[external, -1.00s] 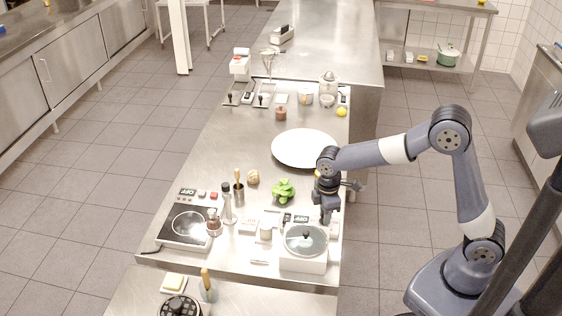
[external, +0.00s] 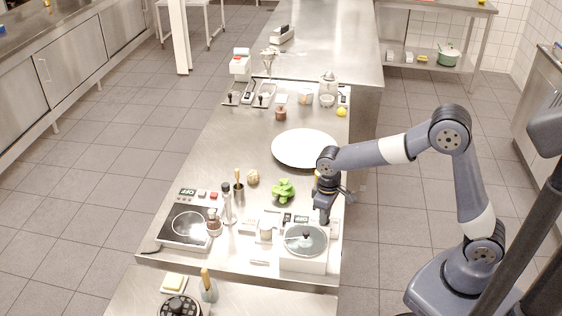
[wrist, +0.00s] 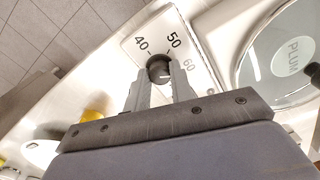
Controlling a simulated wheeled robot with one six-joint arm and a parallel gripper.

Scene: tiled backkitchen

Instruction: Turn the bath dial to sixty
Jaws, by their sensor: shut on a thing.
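The bath (external: 303,264) is a white box with a round glass lid at the near right of the steel counter. In the wrist view its lid (wrist: 285,60) reads PLUM. Its dial (wrist: 159,68) is a dark round knob on a white panel marked 40, 50 and 60. My gripper (wrist: 160,82) is shut on the dial, one finger on each side. A pale mark shows on the knob, towards the 60 side, but its exact pointing is hard to tell. In the external view my gripper (external: 324,218) points down behind the bath's right side and hides the dial.
Left of the bath stand a small pale jar (external: 265,232), a pepper mill (external: 227,205) and a hot plate (external: 186,228). Green leaves (external: 283,190) and a large white plate (external: 304,148) lie farther back. The counter's right edge is close to my gripper.

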